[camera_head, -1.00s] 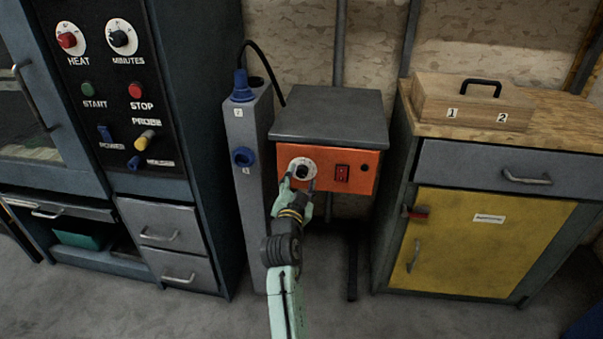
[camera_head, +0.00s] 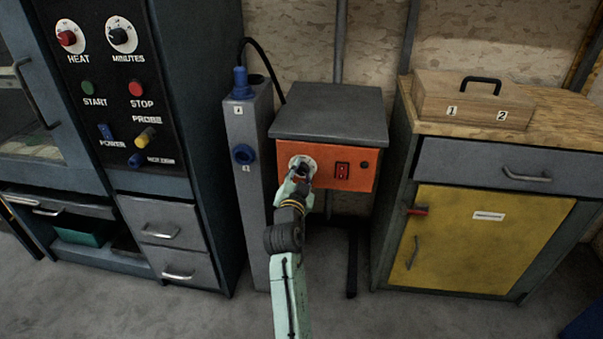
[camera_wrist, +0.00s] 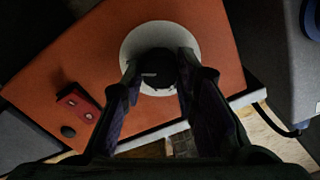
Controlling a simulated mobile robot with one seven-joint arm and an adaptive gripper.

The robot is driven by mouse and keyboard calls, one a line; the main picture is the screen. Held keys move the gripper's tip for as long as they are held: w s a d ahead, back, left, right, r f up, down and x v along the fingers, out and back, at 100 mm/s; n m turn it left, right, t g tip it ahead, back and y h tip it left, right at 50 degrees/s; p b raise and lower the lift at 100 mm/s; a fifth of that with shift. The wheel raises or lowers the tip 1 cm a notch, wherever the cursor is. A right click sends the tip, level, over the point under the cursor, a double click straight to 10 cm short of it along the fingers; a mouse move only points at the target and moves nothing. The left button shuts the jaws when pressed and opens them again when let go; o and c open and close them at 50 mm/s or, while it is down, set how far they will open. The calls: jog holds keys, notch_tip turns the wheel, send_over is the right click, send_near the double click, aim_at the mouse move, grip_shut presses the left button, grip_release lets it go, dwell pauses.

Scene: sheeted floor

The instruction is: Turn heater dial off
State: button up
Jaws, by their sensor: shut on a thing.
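The heater (camera_head: 329,118) is a box with a grey top and an orange front panel. Its dial (camera_wrist: 158,70) is a black knob on a round white plate, at the left of the orange front in the head view. My gripper (camera_head: 300,177) is at the dial, and in the wrist view its two fingers (camera_wrist: 158,84) stand on either side of the black knob, shut on it. A short pale mark shows on the knob. In the head view my gripper hides most of the dial.
A red switch (camera_head: 342,171) sits right of the dial. A grey post with blue fittings (camera_head: 248,140) stands close on the left. A dark control cabinet (camera_head: 180,60) is further left. A yellow-doored cabinet (camera_head: 480,240) with a wooden box (camera_head: 473,98) stands right.

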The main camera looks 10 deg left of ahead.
grip_shut()
jog(key=shift+n, duration=0.3)
jog(key=n+p, duration=0.1)
jog(key=n, duration=0.4)
jog(key=n+p, duration=0.2)
jog(key=n, duration=0.4)
jog(key=shift+a+n, duration=0.15)
jog(key=shift+n, duration=0.15)
jog(key=n+p, duration=0.3)
jog(key=n, duration=0.3)
jog(key=shift+p, duration=0.35)
jog(key=n+p, duration=0.3)
jog(key=n, duration=0.2)
jog(key=shift+a+f+n, duration=0.1)
jog(key=shift+f+n, duration=0.05)
jog(key=shift+n, duration=0.15)
